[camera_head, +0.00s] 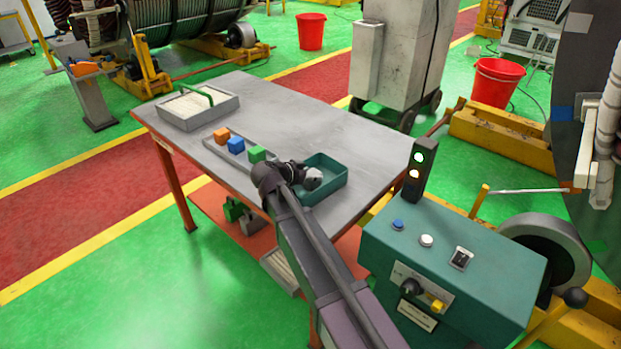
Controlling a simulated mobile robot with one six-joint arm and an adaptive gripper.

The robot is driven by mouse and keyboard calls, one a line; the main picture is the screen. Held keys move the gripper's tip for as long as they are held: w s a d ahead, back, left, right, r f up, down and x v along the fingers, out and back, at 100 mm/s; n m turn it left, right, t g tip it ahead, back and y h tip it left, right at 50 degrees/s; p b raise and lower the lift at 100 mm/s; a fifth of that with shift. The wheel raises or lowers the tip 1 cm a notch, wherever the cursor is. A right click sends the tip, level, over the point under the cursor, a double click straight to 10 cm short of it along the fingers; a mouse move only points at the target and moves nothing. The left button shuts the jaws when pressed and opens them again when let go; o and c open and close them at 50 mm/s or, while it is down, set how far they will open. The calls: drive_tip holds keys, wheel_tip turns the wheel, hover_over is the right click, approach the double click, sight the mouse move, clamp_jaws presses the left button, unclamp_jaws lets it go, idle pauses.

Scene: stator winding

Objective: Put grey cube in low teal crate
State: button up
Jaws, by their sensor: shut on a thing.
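The low teal crate (336,176) stands on the grey table near its front right edge, open at the top. My gripper (304,176) is over the left part of the crate and hides some of it. It is shut on the grey cube (313,179), a small light grey block that shows at its tip. The fingers are small and dark here, and part of the cube is hidden. I cannot tell the exact height of the cube above the crate floor.
A grey tray with a green handle (199,106) is at the table's far left. The table's back right (310,115) is clear. A teal control box (440,260) with a signal light stands at right.

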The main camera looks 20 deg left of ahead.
drive_tip(key=shift+f, duration=0.15)
drive_tip(key=o, duration=1.2)
drive_tip(key=shift+c, duration=0.2)
drive_tip(key=shift+r, duration=0.2)
drive_tip(key=shift+s+a+r, duration=0.1)
drive_tip(key=shift+s+r, duration=0.05)
drive_tip(key=shift+s, duration=0.05)
drive_tip(key=p+v, duration=0.5)
drive_tip(key=v, duration=0.5)
drive_tip(key=shift+s+r, duration=0.15)
drive_tip(key=shift+s, duration=0.05)
drive_tip(key=shift+s+a+r+p, duration=0.15)
drive_tip(key=shift+s+a+p, duration=0.15)
drive_tip(key=shift+s+p, duration=0.1)
